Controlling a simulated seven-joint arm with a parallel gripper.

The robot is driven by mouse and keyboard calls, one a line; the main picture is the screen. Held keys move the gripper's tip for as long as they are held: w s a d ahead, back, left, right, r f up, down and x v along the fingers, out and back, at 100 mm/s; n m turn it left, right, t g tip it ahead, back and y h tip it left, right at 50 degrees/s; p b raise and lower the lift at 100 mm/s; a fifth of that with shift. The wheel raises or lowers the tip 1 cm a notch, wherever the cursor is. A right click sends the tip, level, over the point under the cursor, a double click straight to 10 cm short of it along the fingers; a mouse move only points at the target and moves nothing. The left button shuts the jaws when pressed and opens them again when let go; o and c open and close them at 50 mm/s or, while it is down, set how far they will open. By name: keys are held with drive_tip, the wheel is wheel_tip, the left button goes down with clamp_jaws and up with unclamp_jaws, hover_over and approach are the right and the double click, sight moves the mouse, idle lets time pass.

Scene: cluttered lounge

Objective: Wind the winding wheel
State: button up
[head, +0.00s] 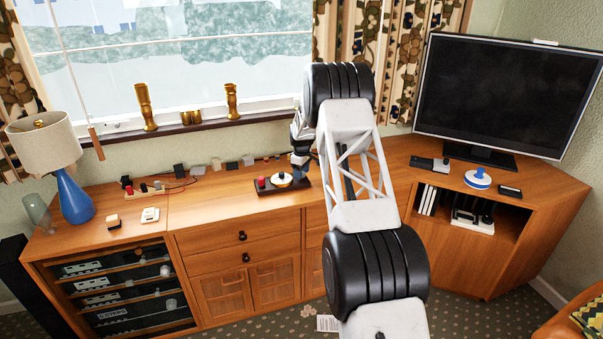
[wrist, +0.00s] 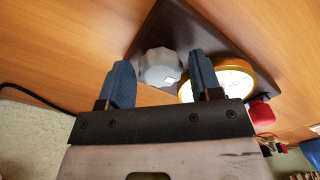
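A dark board (head: 298,187) lies on the wooden cabinet and also shows in the wrist view (wrist: 150,35). It bears a grey lobed knob (wrist: 160,67), a white disc with a yellow rim (wrist: 232,78) and a red knob (wrist: 261,112). The disc (head: 281,180) and red knob (head: 261,183) show in the head view too. I cannot tell for sure which part is the winding wheel. My gripper (wrist: 159,60) is open at the board's right end, its blue fingers on either side of the grey knob. Contact cannot be told. In the head view my gripper (head: 301,168) hides the grey knob.
A blue-and-white round device (head: 478,178) and a television (head: 510,95) stand on the right. A blue lamp (head: 70,195) is at the left. Small blocks and black cables (head: 180,183) lie behind and left of the board. The cabinet top in front of the board is clear.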

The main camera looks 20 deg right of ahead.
drive_tip(key=shift+o, duration=0.9)
drive_tip(key=shift+r, duration=4)
drive_tip(key=shift+c, duration=1.4)
drive_tip(key=shift+f, duration=0.1)
drive_tip(key=shift+f, duration=0.1)
drive_tip(key=shift+f, duration=3.85)
